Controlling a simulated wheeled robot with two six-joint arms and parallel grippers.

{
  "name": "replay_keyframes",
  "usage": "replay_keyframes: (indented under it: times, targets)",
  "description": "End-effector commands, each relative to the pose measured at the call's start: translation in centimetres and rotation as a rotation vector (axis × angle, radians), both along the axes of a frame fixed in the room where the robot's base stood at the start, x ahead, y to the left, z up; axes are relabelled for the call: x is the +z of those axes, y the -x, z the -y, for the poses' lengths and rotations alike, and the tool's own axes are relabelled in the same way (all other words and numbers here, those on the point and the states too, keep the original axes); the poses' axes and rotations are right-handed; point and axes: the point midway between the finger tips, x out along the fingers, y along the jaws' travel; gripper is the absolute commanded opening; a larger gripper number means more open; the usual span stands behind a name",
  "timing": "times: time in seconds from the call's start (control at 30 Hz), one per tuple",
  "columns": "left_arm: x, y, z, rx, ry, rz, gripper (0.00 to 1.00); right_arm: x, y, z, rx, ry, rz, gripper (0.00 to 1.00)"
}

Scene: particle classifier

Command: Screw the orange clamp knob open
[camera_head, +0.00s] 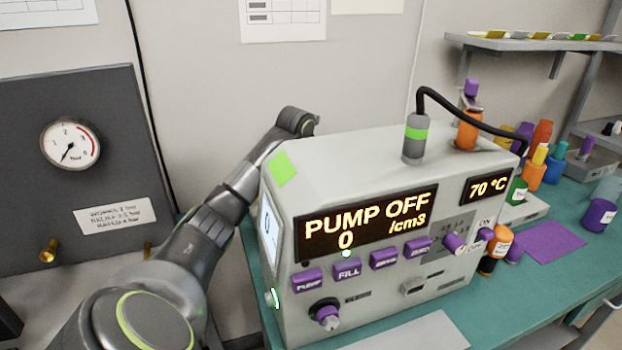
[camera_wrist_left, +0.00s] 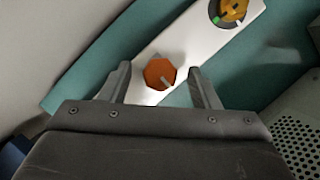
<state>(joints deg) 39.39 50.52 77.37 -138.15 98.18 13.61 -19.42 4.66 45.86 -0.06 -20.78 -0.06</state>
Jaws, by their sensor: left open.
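The orange clamp knob (camera_wrist_left: 160,73) is an orange, roughly octagonal piece on a pale plate (camera_wrist_left: 196,45) in the left wrist view. A thin grey-white pointer or bar lies at its lower right. My left gripper (camera_wrist_left: 158,80) is open, with one finger on each side of the knob and visible gaps between. In the head view my left arm reaches behind the grey instrument (camera_head: 385,200), which hides the gripper and the knob. My right gripper is in neither view.
The instrument reads PUMP OFF and 70 °C. A yellow-orange round part (camera_wrist_left: 232,10) sits at the plate's far end. A perforated grey panel (camera_wrist_left: 297,112) is at the right of the wrist view. Several bottles stand at the right of the teal bench (camera_head: 562,270).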

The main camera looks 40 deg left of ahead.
Motion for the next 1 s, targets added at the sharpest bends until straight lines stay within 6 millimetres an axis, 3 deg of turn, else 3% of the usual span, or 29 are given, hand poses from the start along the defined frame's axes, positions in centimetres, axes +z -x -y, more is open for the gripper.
replay_keyframes:
  times: [0.27,0.73,0.77,1.0]
  targets:
    - [3.4,1.3,0.3,-0.001,-0.004,0.005,0.56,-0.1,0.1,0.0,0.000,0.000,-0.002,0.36]
    - [13.9,5.5,1.5,0.000,-0.004,0.004,0.56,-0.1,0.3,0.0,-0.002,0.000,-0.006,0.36]
    - [14.5,5.6,1.6,0.000,-0.003,0.002,0.56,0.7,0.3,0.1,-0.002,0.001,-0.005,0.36]
    - [16.0,6.3,1.8,0.000,-0.001,0.001,0.56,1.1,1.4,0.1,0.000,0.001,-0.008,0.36]
